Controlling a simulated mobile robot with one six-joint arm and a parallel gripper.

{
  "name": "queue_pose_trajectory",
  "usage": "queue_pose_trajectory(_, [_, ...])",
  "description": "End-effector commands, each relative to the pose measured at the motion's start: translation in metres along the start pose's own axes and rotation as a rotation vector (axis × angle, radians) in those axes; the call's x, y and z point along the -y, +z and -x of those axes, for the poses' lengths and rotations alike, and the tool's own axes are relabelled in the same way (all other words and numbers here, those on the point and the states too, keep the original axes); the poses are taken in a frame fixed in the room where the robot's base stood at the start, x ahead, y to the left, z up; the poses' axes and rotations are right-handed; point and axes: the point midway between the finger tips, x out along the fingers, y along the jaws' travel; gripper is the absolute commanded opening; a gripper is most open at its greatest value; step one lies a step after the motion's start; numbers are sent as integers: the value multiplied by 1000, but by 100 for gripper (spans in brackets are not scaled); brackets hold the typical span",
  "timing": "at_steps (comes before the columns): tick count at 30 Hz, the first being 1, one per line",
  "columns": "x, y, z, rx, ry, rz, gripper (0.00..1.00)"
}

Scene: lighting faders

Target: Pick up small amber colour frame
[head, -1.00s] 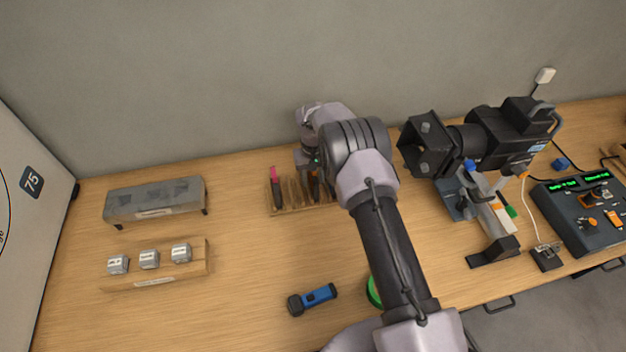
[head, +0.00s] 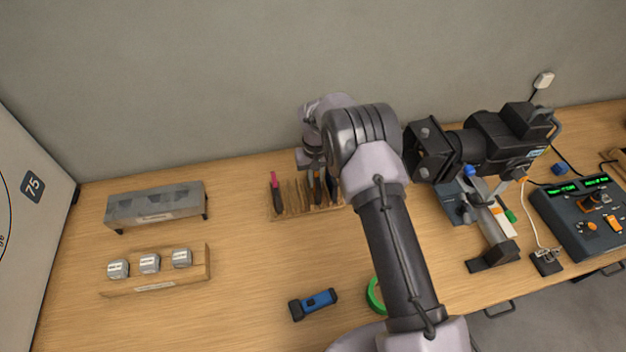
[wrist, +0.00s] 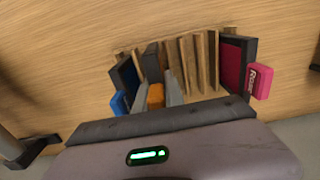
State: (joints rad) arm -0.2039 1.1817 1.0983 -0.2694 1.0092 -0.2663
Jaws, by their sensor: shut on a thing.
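The small amber colour frame (wrist: 155,96) shows its orange tab between the two grey fingers of my gripper (wrist: 158,93) in the wrist view. Its dark plate extends away toward the wooden rack. My gripper is shut on the frame; I cannot tell whether the lower edge is clear of the slots. A blue-tabbed frame (wrist: 118,102) stands close on the left. A pink-tabbed frame (wrist: 258,82) stands at the rack's right end.
The slatted wooden rack (head: 290,214) stands near the wall; its middle slots look empty. A black spotlight (head: 485,140) stands close right of my arm. A blue torch (head: 315,304) and green tape ring (head: 374,295) lie in front. The table between the rack and torch is clear.

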Motion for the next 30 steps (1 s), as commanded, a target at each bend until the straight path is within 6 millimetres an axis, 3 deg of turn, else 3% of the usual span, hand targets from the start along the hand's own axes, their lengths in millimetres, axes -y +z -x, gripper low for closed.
queue_pose_trajectory(12, [-23, 97, 10, -1, 0, -3, 0])
queue_pose_trajectory(18, [-31, 131, 13, -2, 0, -1, 0])
queue_pose_trajectory(30, [-34, 140, 14, -3, 0, -1, 0])
